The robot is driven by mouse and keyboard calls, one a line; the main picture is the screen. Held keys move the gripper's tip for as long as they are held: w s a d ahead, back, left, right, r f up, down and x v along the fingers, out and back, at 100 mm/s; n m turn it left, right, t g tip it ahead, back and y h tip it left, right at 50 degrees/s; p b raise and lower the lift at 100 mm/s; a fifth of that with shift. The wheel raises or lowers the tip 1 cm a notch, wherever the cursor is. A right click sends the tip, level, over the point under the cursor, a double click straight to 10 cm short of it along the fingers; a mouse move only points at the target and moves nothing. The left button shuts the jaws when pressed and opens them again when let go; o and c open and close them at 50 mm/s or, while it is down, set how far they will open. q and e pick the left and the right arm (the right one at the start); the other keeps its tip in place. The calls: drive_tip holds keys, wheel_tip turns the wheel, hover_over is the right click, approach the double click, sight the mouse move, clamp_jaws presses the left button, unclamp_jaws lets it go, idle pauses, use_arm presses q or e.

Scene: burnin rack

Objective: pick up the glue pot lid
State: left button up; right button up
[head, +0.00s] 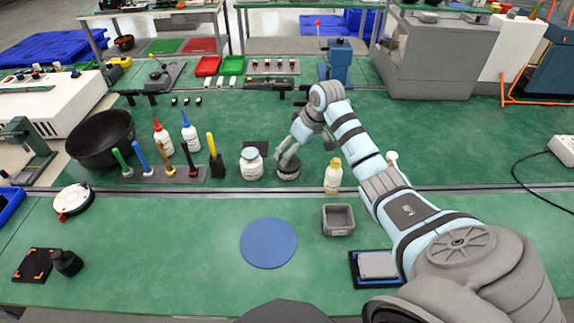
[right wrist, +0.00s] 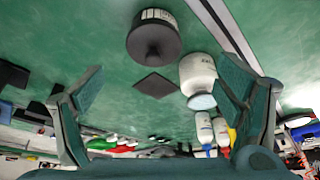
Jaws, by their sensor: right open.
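A squat pot (head: 288,172) with a pale label band and a dark lid stands on the green table, just under my right gripper (head: 287,158). In the right wrist view the pot appears upside down, and its dark lid (right wrist: 153,44) with a small knob sits on it. My right gripper (right wrist: 160,92) is open and empty; the lid lies beyond its fingertips, between them in the picture, with no contact visible. In the head view the fingers partly hide the lid. My left gripper is not in view.
A white jar with a pale blue lid (head: 251,163) stands close left of the pot. A flat dark square pad (right wrist: 156,84) lies beside them. A yellow-capped bottle (head: 333,176) stands to the right. A tool rack (head: 160,174) is left; the blue disc (head: 268,243) in front is bare.

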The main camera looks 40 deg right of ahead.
drive_tip(key=x, duration=0.2)
drive_tip(key=b+x, duration=0.1)
drive_tip(key=x, duration=0.4)
drive_tip(key=shift+w+d+f+b, duration=0.1)
drive_tip(key=shift+w+d+b, duration=0.05)
drive_tip(key=shift+d+b, duration=0.2)
drive_tip(key=shift+c, duration=0.6)
drive_tip(key=c, duration=0.9)
